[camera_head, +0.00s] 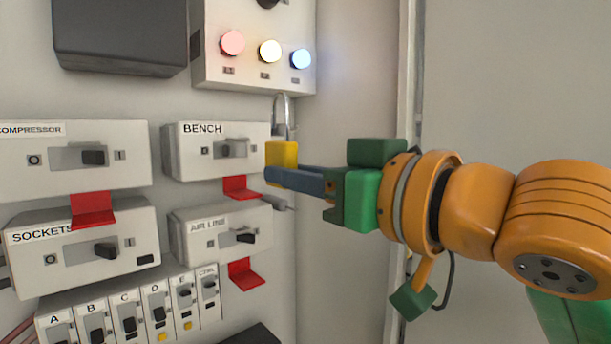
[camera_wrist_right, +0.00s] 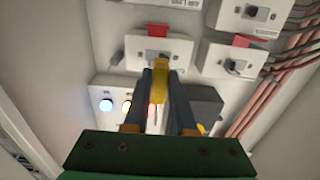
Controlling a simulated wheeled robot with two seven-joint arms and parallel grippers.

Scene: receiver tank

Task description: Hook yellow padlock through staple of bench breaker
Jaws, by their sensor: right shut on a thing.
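The yellow padlock (camera_head: 282,155) is in my right gripper (camera_head: 276,165), which is shut on its body. Its grey shackle points up. A red tab (camera_head: 240,188) sticks out below the breaker. The staple is not clearly visible, and I cannot tell whether the shackle touches anything. My left gripper is not in view.
The air line breaker (camera_head: 185,240) lies below, with a red tab (camera_head: 246,274). The compressor breaker (camera_head: 20,180) and sockets breaker (camera_head: 30,278) are at left. A lamp box (camera_head: 215,70) is above. The bare wall right of the breakers is free.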

